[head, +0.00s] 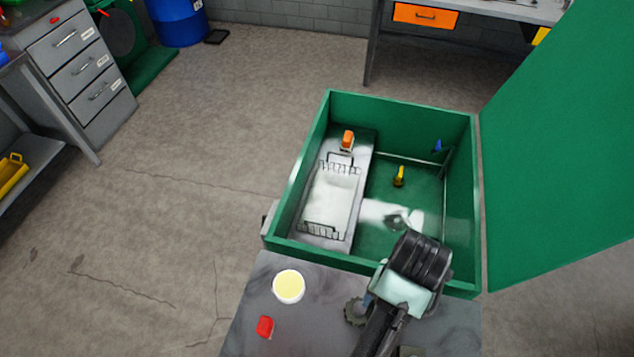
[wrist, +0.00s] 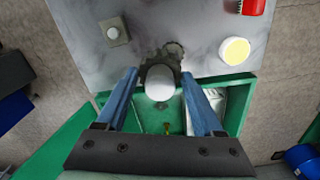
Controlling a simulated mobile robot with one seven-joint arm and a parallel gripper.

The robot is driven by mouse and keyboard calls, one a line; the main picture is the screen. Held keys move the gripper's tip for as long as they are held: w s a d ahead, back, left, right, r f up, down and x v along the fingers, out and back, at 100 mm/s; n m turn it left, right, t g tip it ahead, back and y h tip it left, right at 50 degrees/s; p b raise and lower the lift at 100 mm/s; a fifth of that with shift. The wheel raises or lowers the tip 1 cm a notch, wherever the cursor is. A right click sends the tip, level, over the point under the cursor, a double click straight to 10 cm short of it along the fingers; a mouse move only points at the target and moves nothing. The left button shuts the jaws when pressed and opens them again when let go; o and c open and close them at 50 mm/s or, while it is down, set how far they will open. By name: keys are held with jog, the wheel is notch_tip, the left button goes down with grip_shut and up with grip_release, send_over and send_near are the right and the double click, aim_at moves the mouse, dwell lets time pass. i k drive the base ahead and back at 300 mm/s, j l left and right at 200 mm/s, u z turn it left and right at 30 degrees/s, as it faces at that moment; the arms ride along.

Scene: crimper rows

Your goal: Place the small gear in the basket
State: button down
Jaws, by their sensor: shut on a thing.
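My gripper (wrist: 160,74) has its two blue fingers closed on a pale rounded piece with a dark toothed rim, which looks like the small gear (wrist: 160,84). In the head view, my gripper (head: 378,318) hangs over the grey table at its far edge, and the held piece is hidden there. A dark gear-like ring (head: 355,311) shows on the table just left of my gripper, and partly behind the held piece in the wrist view (wrist: 175,48). The large green open box (head: 300,200), seemingly the basket, stands just beyond the table.
A grey tray panel (head: 350,160) lies in the box's left part; its right part is mostly open, with a small yellow piece (head: 399,176). A green panel (head: 560,150) rises right of the box.

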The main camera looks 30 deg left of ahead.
aim_at(330, 202)
jog(key=i+u, duration=0.35)
jog(key=i, duration=0.2)
jog(key=i+u, duration=0.35)
jog(key=i, duration=0.2)
jog(key=i+l+u, duration=0.35)
jog(key=i, duration=0.2)
